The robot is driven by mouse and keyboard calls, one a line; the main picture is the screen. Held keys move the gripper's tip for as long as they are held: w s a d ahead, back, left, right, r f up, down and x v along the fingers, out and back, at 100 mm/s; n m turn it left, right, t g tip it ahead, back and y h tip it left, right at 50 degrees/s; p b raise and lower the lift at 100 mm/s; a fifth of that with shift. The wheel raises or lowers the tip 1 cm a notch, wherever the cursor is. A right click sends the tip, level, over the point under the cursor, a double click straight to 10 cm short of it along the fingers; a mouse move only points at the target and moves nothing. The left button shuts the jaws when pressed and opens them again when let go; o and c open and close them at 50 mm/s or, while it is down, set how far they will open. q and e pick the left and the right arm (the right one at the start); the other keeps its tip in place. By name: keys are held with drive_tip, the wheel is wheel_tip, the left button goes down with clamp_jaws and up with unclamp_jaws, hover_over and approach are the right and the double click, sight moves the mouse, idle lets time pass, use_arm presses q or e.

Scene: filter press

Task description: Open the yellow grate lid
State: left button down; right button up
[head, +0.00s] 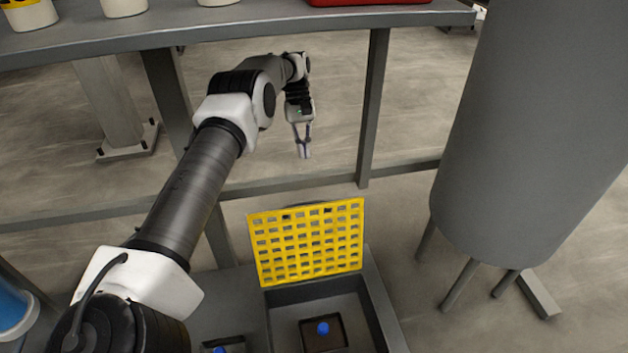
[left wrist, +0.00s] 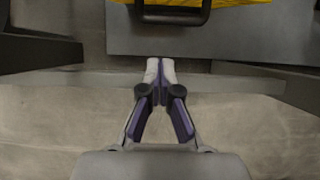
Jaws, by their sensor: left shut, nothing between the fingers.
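The yellow grate lid (head: 306,243) stands raised, close to upright, at the back edge of a grey box (head: 377,298). The box's inside is open to view, with a dark square block topped by a blue knob (head: 323,328) in it. My left gripper (head: 304,155) is shut and empty, above and behind the lid, apart from it. In the left wrist view the fingertips (left wrist: 160,62) meet. A strip of yellow (left wrist: 225,3) and a dark handle (left wrist: 170,17) show at the top of that view. My right gripper is not in view.
A grey shelf (head: 270,22) with white containers and a red tray (head: 365,2) runs across the back, with posts and a rail below. A large grey cylinder (head: 530,130) on legs stands at right. A second blue knob (head: 219,350) shows at the bottom.

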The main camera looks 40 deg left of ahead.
use_arm(q)
drive_tip(key=s+d+f+b, duration=0.1)
drive_tip(key=s+d+f, duration=0.1)
drive_tip(key=s+d+f+b, duration=0.2)
drive_tip(key=f, duration=0.1)
drive_tip(key=s+d+f+b, duration=0.1)
drive_tip(key=s+d+f, duration=0.1)
drive_tip(key=f, duration=0.1)
drive_tip(key=shift+d+f+b, duration=0.1)
drive_tip(key=shift+d+b, duration=0.2)
drive_tip(key=shift+d, duration=0.1)
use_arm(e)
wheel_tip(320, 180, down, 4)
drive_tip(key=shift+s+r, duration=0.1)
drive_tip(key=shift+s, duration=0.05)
